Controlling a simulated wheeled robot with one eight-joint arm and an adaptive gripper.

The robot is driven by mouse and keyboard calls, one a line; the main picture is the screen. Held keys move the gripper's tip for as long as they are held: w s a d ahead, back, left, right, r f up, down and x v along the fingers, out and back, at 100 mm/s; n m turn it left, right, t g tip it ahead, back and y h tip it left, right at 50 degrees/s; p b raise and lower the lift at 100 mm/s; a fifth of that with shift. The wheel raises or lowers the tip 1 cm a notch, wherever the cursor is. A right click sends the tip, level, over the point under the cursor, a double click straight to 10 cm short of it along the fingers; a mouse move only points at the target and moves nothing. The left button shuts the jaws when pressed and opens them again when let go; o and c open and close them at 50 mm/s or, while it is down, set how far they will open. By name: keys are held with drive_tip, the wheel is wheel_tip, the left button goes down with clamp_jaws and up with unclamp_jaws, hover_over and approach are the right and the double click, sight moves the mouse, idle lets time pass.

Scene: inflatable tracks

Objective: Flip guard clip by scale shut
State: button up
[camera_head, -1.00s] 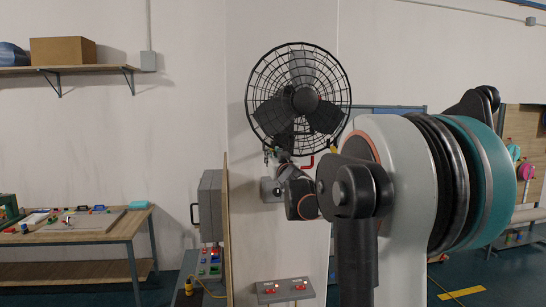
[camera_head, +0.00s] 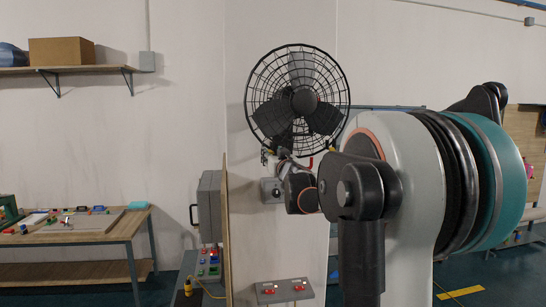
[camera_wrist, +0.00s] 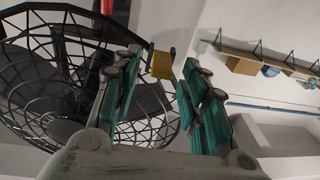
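The black wall fan (camera_head: 298,98) has a round wire guard, which also fills the left of the wrist view (camera_wrist: 60,125). A yellow clip (camera_wrist: 162,64) stands out at the guard's edge in the wrist view. My gripper (camera_wrist: 160,78) is open, with a teal-padded finger on each side of the clip. The clip appears in the gap near the fingertips; I cannot tell whether either finger touches it. In the head view my gripper (camera_head: 277,155) is small and dark at the guard's lower edge, and the clip there is too small to make out. I cannot identify a scale.
A control box with red buttons (camera_head: 285,291) is on the wall below the fan. A grey case (camera_head: 209,207) stands beside a wooden panel (camera_head: 226,230). A workbench (camera_head: 75,235) with small parts is at the left, under a shelf (camera_head: 65,69) with a cardboard box (camera_head: 62,51).

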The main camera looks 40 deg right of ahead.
drive_tip(key=v, duration=0.7)
drive_tip(key=shift+s, duration=0.2)
drive_tip(key=shift+a, duration=0.1)
idle(0.3)
